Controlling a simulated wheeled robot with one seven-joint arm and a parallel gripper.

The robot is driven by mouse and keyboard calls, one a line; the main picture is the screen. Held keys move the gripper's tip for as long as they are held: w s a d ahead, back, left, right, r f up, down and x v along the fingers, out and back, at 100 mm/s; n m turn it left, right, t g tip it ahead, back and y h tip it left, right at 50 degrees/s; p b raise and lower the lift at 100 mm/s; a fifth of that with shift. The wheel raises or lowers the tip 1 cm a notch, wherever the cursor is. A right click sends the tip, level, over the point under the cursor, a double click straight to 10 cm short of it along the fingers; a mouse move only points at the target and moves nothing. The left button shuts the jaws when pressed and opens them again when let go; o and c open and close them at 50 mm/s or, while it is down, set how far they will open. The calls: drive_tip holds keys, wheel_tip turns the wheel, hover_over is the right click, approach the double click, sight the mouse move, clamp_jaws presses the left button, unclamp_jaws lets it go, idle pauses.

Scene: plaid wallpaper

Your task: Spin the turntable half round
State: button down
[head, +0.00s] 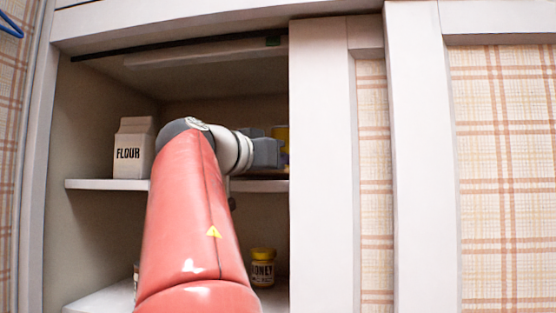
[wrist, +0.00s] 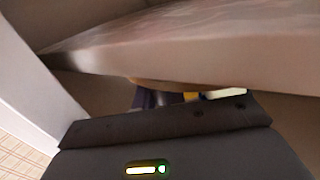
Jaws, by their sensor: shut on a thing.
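My gripper (head: 266,153) is inside the open cabinet, just above the middle shelf near the door edge. In the wrist view its fingers (wrist: 172,97) are mostly hidden behind the gripper's dark body. A tan curved edge (wrist: 178,84) shows just beyond them, close to the shelf, and looks like the turntable's rim. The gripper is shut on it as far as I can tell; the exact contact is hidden. The rest of the turntable is hidden.
A white flour carton (head: 134,148) stands at the left on the middle shelf (head: 95,184). A honey jar (head: 262,267) stands on the lower level. A white door frame (head: 321,160) closely borders the opening on the right.

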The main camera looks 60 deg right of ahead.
drive_tip(key=shift+r, duration=0.15)
drive_tip(key=c, duration=1.5)
unclamp_jaws()
drive_tip(key=shift+d, duration=0.1)
drive_tip(key=shift+w+a+b, duration=0.15)
drive_tip(key=shift+a+b, duration=0.05)
drive_tip(key=shift+a, duration=1.1)
drive_tip(key=shift+w+a+b, duration=0.15)
drive_tip(key=shift+w+a, duration=0.05)
drive_tip(key=shift+a, duration=1.05)
drive_tip(key=shift+w+a+b, duration=0.15)
drive_tip(key=shift+a+b, duration=0.05)
drive_tip(key=shift+a, duration=1.1)
